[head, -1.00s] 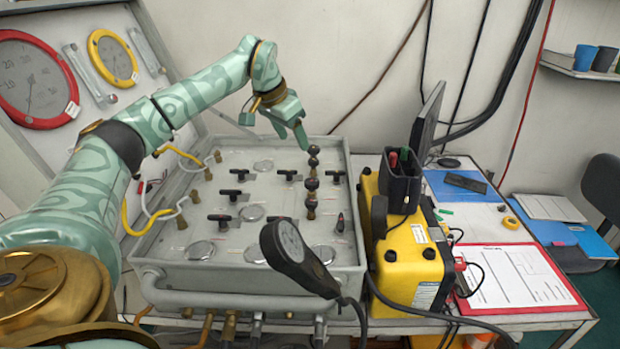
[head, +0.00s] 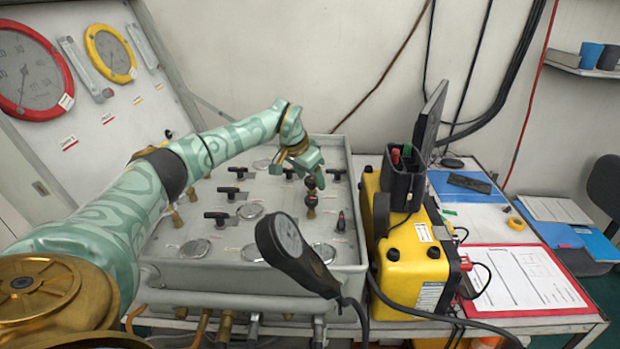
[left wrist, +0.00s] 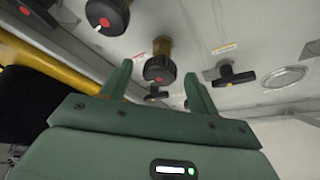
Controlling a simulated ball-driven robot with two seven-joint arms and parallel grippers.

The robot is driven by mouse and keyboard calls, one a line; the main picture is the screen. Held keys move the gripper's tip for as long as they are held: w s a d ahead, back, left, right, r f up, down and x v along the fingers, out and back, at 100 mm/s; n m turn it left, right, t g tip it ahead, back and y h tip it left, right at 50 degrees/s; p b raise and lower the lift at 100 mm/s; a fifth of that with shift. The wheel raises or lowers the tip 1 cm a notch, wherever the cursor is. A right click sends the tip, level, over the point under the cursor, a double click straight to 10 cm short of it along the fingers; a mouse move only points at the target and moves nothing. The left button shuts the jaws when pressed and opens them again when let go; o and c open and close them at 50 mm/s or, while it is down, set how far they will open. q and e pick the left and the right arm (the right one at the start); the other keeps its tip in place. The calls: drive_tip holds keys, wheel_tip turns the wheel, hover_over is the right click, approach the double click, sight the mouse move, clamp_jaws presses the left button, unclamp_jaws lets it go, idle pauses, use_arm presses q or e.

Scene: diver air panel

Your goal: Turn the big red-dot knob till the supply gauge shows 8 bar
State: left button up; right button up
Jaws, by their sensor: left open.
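Black round knobs with red dots stand on brass stems on the grey panel. One red-dot knob (left wrist: 160,68) shows between my finger lines in the left wrist view, and a larger-looking one (left wrist: 107,14) is cut by the top edge. In the head view a dark knob (head: 311,199) stands just below my left gripper (head: 313,170). The gripper is open and empty, fingers pointing toward the knobs; contact cannot be told. It also shows in the left wrist view (left wrist: 157,82). A red-rimmed gauge (head: 68,103) and a yellow-rimmed gauge (head: 131,72) are upper left; their readings are illegible.
Black T-handles (head: 217,217) and round metal discs (head: 196,248) dot the panel (head: 330,262). A black handset-like device (head: 290,245) rises at its front. A yellow case (head: 410,265) stands close right, with a red-edged clipboard (head: 520,278) beyond.

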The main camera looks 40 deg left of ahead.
use_arm(q)
drive_tip(key=c, duration=1)
drive_tip(key=shift+o, duration=0.2)
